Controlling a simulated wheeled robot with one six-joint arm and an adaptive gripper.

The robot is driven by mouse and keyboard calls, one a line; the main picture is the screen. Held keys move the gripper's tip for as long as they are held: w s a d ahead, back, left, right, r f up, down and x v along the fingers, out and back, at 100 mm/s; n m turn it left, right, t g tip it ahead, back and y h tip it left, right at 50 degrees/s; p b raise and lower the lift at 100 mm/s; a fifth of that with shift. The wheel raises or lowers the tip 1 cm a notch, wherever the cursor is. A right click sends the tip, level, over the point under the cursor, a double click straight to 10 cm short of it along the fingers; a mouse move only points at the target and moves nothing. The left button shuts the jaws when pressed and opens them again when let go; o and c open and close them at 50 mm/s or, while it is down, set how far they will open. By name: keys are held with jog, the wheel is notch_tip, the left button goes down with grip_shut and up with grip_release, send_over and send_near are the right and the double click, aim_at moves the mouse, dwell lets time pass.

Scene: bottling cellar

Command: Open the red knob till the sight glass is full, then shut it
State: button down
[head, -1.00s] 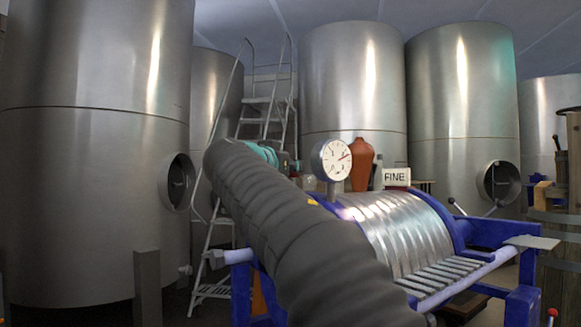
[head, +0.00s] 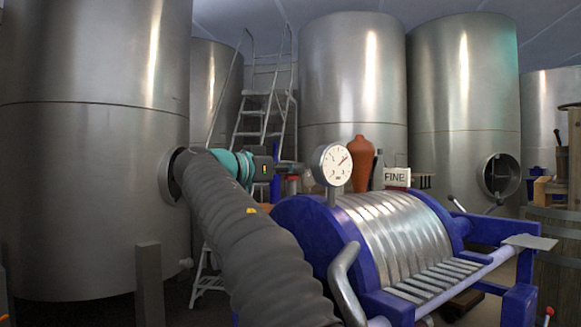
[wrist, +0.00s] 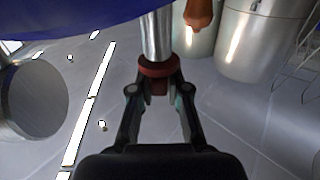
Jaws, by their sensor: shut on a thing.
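The red knob (wrist: 158,67) is at the centre of the wrist view, at the end of a bright metal cylinder (wrist: 156,34). My gripper (wrist: 159,88) has its two fingers closed on the knob from either side. In the head view my gripper (head: 288,170) is beyond the end of my arm, just left of the round dial gauge (head: 332,164). The knob is small and partly covered by the fingers there. I cannot make out the sight glass or its level in either view.
A blue press (head: 300,225) with a ribbed metal drum (head: 395,232) and a curved grey handle (head: 346,285) stands right of my arm. A terracotta jar (head: 362,162) and a FINE sign (head: 397,177) are behind. A large steel tank (head: 90,190) is on the left.

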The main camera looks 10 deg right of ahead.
jog(key=c, duration=1.1)
grip_release()
jog(key=shift+c, duration=0.2)
jog(key=v, duration=1.2)
jog(key=shift+s, duration=0.15)
